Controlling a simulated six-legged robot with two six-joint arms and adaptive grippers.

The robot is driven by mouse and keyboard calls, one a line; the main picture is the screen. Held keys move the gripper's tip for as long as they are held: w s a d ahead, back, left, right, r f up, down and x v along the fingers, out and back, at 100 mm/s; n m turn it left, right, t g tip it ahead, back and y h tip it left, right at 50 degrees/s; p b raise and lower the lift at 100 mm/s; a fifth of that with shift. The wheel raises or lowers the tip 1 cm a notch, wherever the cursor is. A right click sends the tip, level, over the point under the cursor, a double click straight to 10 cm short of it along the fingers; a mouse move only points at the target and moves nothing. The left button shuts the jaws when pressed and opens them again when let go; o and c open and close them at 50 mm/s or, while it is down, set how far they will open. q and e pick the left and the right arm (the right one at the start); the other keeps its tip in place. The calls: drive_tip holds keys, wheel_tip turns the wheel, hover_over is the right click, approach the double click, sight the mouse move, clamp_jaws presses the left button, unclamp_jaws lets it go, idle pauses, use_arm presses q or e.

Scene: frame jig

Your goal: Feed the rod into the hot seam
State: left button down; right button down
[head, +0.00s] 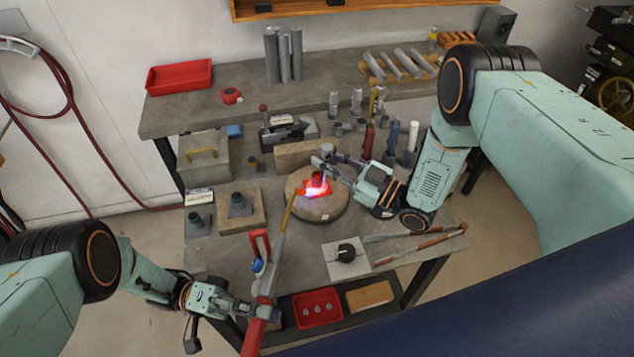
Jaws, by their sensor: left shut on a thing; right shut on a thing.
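The hot seam (316,190) glows red-orange with a violet-white bright spot on a round grey-brown block (331,209) in the middle of the bench. My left gripper (255,309) is shut on a torch-like tool (263,285) with a red handle and blue knob, at the bench's front edge. The tool's brass-coloured tube (289,209) slants up to the left side of the glow. My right gripper (325,167) is shut at the glow's upper right edge, just behind a small dark red stub (318,179). What it holds is too small to make out; I cannot pick out the rod.
Small blocks with dark posts (241,207) stand left of the round block. A plate with a black knob (346,253) and long tongs-like tools (418,244) lie in front and right. Upright bottles (391,141) stand near my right forearm. A red tray (317,307) sits on the lower shelf.

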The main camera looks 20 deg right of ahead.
sight(330, 148)
drive_tip(key=shift+s+a+r, duration=0.1)
drive_tip(key=shift+s+r, duration=0.2)
drive_tip(key=shift+r, duration=0.85)
drive_tip(key=shift+s+r, duration=0.25)
drive_tip(key=shift+r, duration=0.85)
drive_tip(key=shift+s+a+r, duration=0.1)
drive_tip(key=shift+s+r, duration=0.2)
drive_tip(key=shift+r, duration=0.85)
use_arm(q)
drive_tip(key=shift+w, duration=0.1)
use_arm(e)
drive_tip(key=shift+d, duration=0.15)
drive_tip(key=s+d+r, duration=0.4)
drive_tip(key=s+d, duration=0.6)
drive_tip(key=d, duration=0.3)
drive_tip(key=shift+s+d, duration=0.15)
drive_tip(key=shift+d, duration=0.1)
